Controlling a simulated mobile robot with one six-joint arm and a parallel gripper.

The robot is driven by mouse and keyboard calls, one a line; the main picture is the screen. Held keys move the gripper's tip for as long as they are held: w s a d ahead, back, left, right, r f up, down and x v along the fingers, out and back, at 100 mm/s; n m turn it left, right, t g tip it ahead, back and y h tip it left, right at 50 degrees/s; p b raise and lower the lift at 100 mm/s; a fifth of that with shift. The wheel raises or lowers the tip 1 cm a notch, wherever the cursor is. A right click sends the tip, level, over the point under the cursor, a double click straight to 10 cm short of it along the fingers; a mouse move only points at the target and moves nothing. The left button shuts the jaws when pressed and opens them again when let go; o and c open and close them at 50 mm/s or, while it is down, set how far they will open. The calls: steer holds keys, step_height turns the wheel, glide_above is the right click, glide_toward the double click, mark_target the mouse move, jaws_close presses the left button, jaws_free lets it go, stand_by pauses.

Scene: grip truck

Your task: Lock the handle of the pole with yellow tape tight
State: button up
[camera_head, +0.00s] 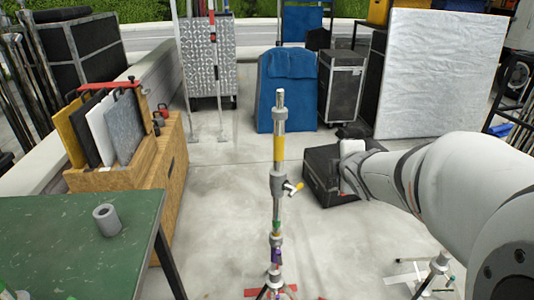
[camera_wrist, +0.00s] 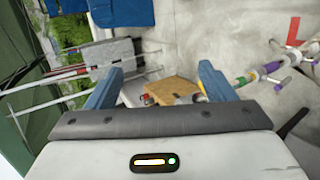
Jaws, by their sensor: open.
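The metal pole (camera_head: 279,120) stands upright mid-picture in the head view, with a band of yellow tape (camera_head: 279,148) on its upper part. Below the tape is a grey collar with a small yellow-tipped handle (camera_head: 295,189) sticking out to the right. My gripper (camera_wrist: 158,85) shows two blue fingers, spread apart with nothing between them. In the head view, my arm reaches in from the right and its end is right of the pole, apart from the handle. In the wrist view, a banded pole (camera_wrist: 262,72) runs slanting beyond the right finger; which handle shows there is unclear.
A black case (camera_head: 325,178) lies on the floor behind my arm's end. A green table (camera_head: 75,240) with a grey tape roll (camera_head: 107,219) and a wooden box (camera_head: 140,165) of boards stand left. Another stand's base (camera_head: 432,272) is at lower right. Floor left of the pole is clear.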

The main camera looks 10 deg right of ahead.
steer(key=w+f+n+t+y+b, duration=0.3)
steer(key=w+f+n+b, duration=0.15)
steer(key=n, duration=0.45)
steer(key=n+g+y+b, duration=0.2)
steer(key=n+y+b, duration=0.85)
steer(key=n, duration=0.85)
glide_toward(297, 190)
steer(key=w+a+y+p, duration=0.1)
steer(key=w+y, duration=0.1)
steer(key=w, duration=0.1)
steer(key=shift+h, duration=0.25)
steer(key=x, duration=0.7)
steer(key=shift+a+f+b, duration=0.3)
steer(key=shift+a+f, duration=0.1)
steer(key=shift+a, duration=0.1)
steer(key=shift+c, duration=0.3)
steer(key=c, duration=0.9)
